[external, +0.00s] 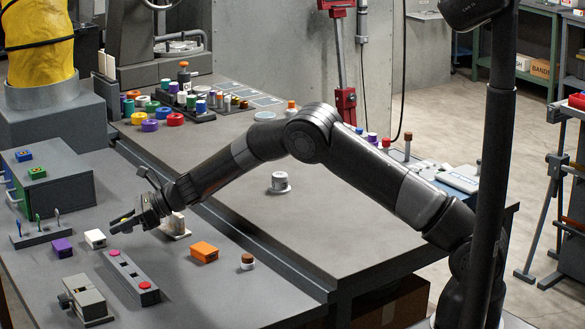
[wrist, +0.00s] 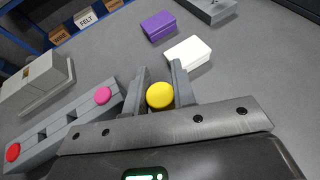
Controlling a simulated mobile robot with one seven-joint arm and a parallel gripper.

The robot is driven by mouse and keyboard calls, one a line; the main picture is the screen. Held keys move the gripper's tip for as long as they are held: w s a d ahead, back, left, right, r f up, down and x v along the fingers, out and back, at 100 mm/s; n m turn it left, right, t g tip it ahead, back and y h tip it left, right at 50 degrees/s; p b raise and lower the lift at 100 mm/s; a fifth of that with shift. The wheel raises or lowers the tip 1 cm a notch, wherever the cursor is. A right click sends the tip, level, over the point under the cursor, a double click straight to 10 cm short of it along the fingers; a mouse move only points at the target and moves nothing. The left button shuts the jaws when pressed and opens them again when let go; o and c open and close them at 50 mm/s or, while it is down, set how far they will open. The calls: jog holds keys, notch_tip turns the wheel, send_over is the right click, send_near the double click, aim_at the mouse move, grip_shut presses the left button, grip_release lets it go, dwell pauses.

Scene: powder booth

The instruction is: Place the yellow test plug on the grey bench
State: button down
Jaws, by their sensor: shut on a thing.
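My gripper (external: 122,222) is shut on the yellow test plug. The plug's round yellow top (wrist: 160,95) shows between the two fingers in the wrist view; its lower part is hidden. In the external view only a small bit of yellow shows at the fingertips. The gripper is over the left part of the grey bench (external: 185,292), near the far end of a grey slotted holder (external: 128,272). The bench surface also shows in the wrist view (wrist: 240,85). I cannot tell the exact gap between plug and bench.
The holder carries a pink plug (wrist: 103,95) and a red plug (wrist: 13,152). A white block (external: 95,238), a purple block (external: 62,247) and an orange block (external: 204,252) lie nearby. A grey fixture (external: 85,298) stands left of the holder. Bench right of the holder is mostly clear.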

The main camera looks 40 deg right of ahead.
jog(key=shift+a+f, duration=0.2)
jog(key=shift+a, duration=0.2)
jog(key=shift+f, duration=2)
jog(key=c, duration=1.2)
grip_release()
jog(key=shift+f, duration=0.15)
